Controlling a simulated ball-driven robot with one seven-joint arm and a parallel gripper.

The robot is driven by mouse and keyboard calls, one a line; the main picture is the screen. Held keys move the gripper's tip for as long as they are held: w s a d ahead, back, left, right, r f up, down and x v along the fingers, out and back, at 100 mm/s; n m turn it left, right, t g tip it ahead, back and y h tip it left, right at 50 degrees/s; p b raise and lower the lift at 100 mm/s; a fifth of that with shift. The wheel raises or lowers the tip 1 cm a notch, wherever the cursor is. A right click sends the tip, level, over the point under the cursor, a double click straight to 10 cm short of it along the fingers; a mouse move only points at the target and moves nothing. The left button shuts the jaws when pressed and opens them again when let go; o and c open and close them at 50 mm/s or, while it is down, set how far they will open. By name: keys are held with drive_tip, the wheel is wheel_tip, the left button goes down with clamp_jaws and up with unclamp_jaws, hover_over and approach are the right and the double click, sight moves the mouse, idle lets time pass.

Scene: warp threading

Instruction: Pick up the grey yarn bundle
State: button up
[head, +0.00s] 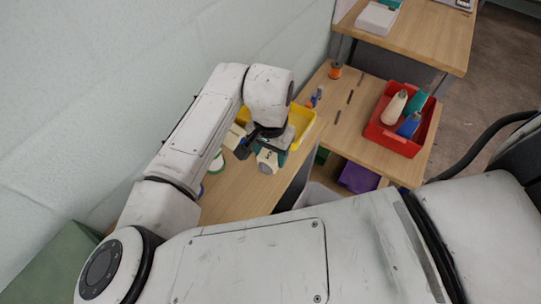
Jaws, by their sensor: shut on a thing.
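My gripper (258,145) is over the wooden table at the left, small and partly hidden by my own white wrist. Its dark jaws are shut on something. A pale object with a round grey end (267,161) shows right at the jaws, and it seems to be what they hold. I cannot tell clearly whether this is the grey yarn bundle, or whether it touches the table. A teal thing (283,157) shows just beside it. No other grey bundle can be made out.
A yellow bin (303,122) stands close behind my gripper. A red bin (404,144) with cream, green and blue cones stands at the right. An orange spool (335,70) stands at the back. A pale wall (90,100) runs close along the left. Slots mark the wooden top.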

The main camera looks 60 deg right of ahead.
drive_tip(key=s+d+r+b, duration=0.1)
drive_tip(key=s+d+r, duration=0.2)
drive_tip(key=s+r, duration=0.8)
drive_tip(key=s, duration=0.2)
drive_tip(key=shift+s+r, duration=0.3)
drive_tip(key=shift+s, duration=0.05)
drive_tip(key=shift+w+f, duration=0.1)
